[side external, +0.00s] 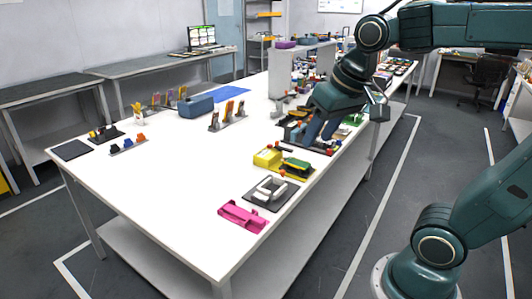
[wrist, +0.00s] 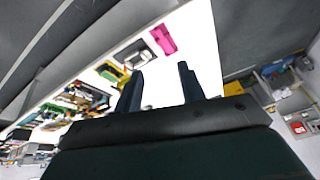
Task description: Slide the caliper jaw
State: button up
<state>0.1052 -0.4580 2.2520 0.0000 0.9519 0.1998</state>
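I cannot pick out a caliper or its jaw for certain. A white and grey frame-shaped piece (side external: 269,189) sits on a dark plate near the table's front right edge; it also shows in the wrist view (wrist: 134,55). My gripper (side external: 322,132) hangs over the right side of the table, farther back than that piece. In the wrist view my gripper (wrist: 160,88) shows two dark fingers spread apart with nothing between them. The fingers partly hide the items behind them.
A pink holder (side external: 242,217) lies at the front, with a yellow and green block (side external: 285,162) behind the frame piece. A blue-grey case (side external: 196,106) and small racks stand farther left. The white table (side external: 170,190) is bare at its front left.

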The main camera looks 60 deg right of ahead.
jog(key=w+d+m+g, duration=0.1)
jog(key=w+d+m, duration=0.35)
jog(key=w, duration=0.45)
jog(key=m+g, duration=0.4)
jog(key=m, duration=0.6)
send_over(283, 171)
notch_tip(283, 171, down, 17)
jog(key=shift+r, duration=0.2)
jog(key=shift+f, duration=0.15)
notch_tip(283, 171, down, 14)
jog(key=shift+r, duration=0.25)
grip_shut()
